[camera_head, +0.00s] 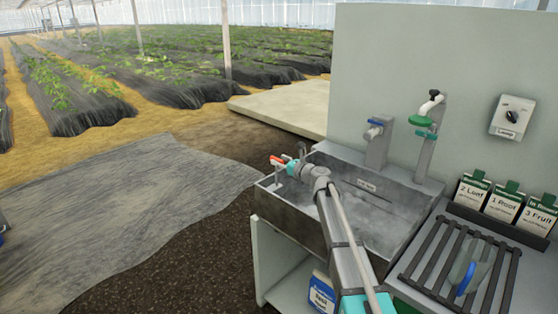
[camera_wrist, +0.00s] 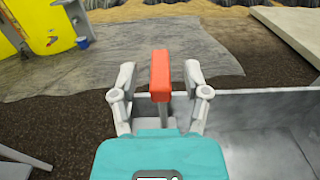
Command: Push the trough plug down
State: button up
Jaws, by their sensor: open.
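The grey metal trough (camera_head: 290,208) stands in the middle of the head view, with its wall at the right of the wrist view (camera_wrist: 290,100). My gripper (camera_head: 288,164) is over the trough's far left corner. In the wrist view my gripper (camera_wrist: 159,72) is open, with a gap on each side of an orange-red block (camera_wrist: 160,68) on a grey stem. The block also shows in the head view (camera_head: 276,160); it looks like the plug's handle. The lower end of the plug is hidden. My arm covers part of the trough floor.
A blue-handled tap (camera_head: 376,135) and a green-collared tap (camera_head: 427,115) stand behind the trough. A slatted rack (camera_head: 455,262) with a clear, blue-handled item (camera_head: 467,272) is at right, below labelled packets (camera_head: 503,203). Open ground lies left.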

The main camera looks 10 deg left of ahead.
jog(key=shift+x, duration=0.95)
grip_shut()
